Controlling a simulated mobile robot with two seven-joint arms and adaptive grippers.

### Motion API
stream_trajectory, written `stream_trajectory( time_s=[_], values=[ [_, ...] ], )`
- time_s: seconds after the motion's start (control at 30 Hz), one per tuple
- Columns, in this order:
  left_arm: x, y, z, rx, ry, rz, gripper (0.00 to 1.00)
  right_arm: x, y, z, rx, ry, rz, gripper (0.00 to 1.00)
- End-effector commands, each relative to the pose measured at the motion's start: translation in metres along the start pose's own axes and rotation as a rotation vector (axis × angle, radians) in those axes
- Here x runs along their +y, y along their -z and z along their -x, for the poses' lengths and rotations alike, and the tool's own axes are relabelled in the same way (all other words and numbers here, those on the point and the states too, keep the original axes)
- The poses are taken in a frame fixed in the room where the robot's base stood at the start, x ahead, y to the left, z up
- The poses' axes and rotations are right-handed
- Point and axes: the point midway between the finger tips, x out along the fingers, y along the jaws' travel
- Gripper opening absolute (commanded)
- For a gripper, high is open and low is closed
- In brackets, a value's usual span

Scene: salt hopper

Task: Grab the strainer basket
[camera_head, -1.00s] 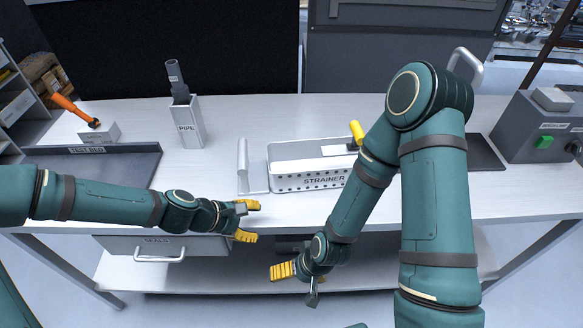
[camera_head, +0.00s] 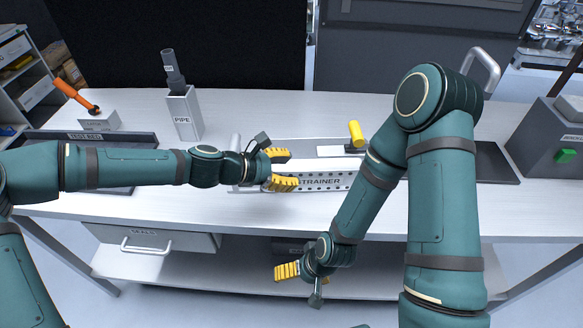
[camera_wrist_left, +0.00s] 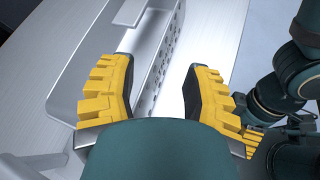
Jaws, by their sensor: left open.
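The strainer basket (camera_head: 335,181) is a silver tray with a perforated front wall labelled STRAINER, on the table near its front edge. My left gripper (camera_head: 283,169) is open at the basket's left end and hides part of it. In the left wrist view, the basket's perforated wall (camera_wrist_left: 165,45) runs up between the spread yellow fingers of the left gripper (camera_wrist_left: 162,95). I see no clear contact. My right gripper (camera_head: 298,277) hangs in front of the table, below its edge; its finger opening is not clear. My right arm hides the basket's right end.
A grey PIPE holder (camera_head: 185,115) with a dark pipe stands at the back left. A box with an orange lever (camera_head: 98,121) and a dark TEST BED plate (camera_head: 75,140) lie further left. A yellow handle (camera_head: 356,133) rises behind the basket. A grey box with a green button (camera_head: 565,155) stands right.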

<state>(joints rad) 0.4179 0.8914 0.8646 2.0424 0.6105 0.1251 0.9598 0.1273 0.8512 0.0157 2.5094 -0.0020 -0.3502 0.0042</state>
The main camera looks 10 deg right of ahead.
Motion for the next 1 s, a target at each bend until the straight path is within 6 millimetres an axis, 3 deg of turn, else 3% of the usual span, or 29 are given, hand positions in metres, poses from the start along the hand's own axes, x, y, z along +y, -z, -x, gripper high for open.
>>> stream_trajectory(
  time_s=[0.33,0.6,0.93,0.97,1.0],
  values=[
    [-0.001,0.003,-0.03,0.0,0.001,-0.001,0.49,0.002,0.001,-0.006,0.003,0.0,0.0,1.0],
    [0.0,0.007,-0.067,0.001,0.001,-0.002,0.49,0.005,0.002,-0.014,0.007,-0.001,0.001,1.0],
    [0.001,0.007,-0.072,0.002,-0.001,-0.002,0.49,0.005,0.002,-0.014,0.008,0.0,0.001,1.0],
    [0.001,0.007,-0.072,0.002,0.0,-0.002,0.45,0.005,0.002,-0.014,0.008,0.0,0.001,1.0],
    [0.001,0.007,-0.072,0.002,0.0,-0.002,0.3,0.005,0.002,-0.014,0.008,0.0,0.001,1.0]
  ],
)
